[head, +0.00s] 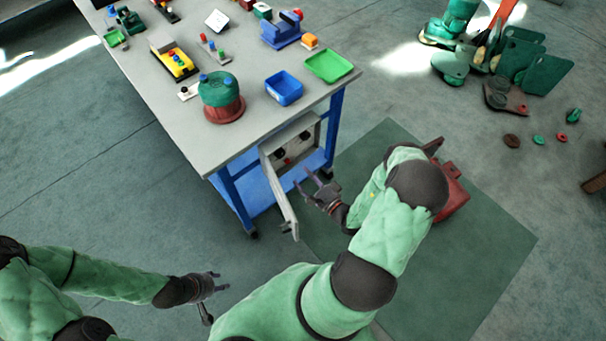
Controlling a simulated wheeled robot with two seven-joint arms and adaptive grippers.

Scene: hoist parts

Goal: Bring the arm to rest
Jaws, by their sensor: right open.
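My right arm reaches across the middle of the head view in green padding. Its right gripper (315,187) is open and empty, in front of the small grey cabinet (292,146) under the workbench. The cabinet door (279,195) stands swung open, just left of the right gripper; I cannot tell whether they touch. My left arm comes in low from the left. Its left gripper (213,290) hangs over bare floor, away from the bench, and its finger opening is too small to judge.
The workbench (185,125) holds a green and red round part (221,98), a blue tray (284,88) and a green tray (328,66). A red part (453,190) is partly behind my right arm on the dark mat (480,245). Green parts (520,60) lie at top right.

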